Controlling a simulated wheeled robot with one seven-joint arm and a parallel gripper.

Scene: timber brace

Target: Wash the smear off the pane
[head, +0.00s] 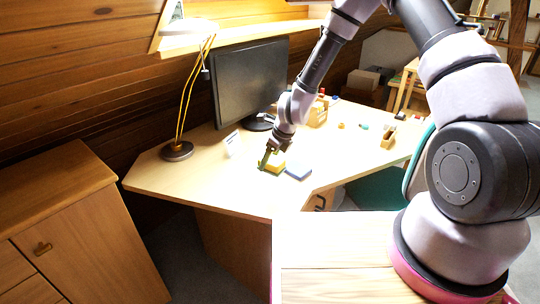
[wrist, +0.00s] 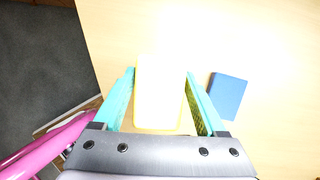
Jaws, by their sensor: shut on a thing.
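My gripper (head: 268,156) is low over the desk, with its fingers on either side of a yellow block, likely a sponge (head: 275,166). In the wrist view, my gripper's teal fingers (wrist: 160,78) are shut on this sponge (wrist: 158,100), whose top is washed out to near white with yellow edges. I cannot tell whether it touches the desk. A blue block (head: 298,172) lies flat just right of it; it also shows in the wrist view (wrist: 228,96). I cannot make out a pane or a smear for certain.
The desk (head: 190,185) carries a lamp (head: 177,151), a monitor (head: 250,80), a small white card (head: 232,144) and a wooden holder (head: 317,115). A wooden cabinet (head: 60,200) stands at left. A teal chair (head: 380,190) is by the front edge.

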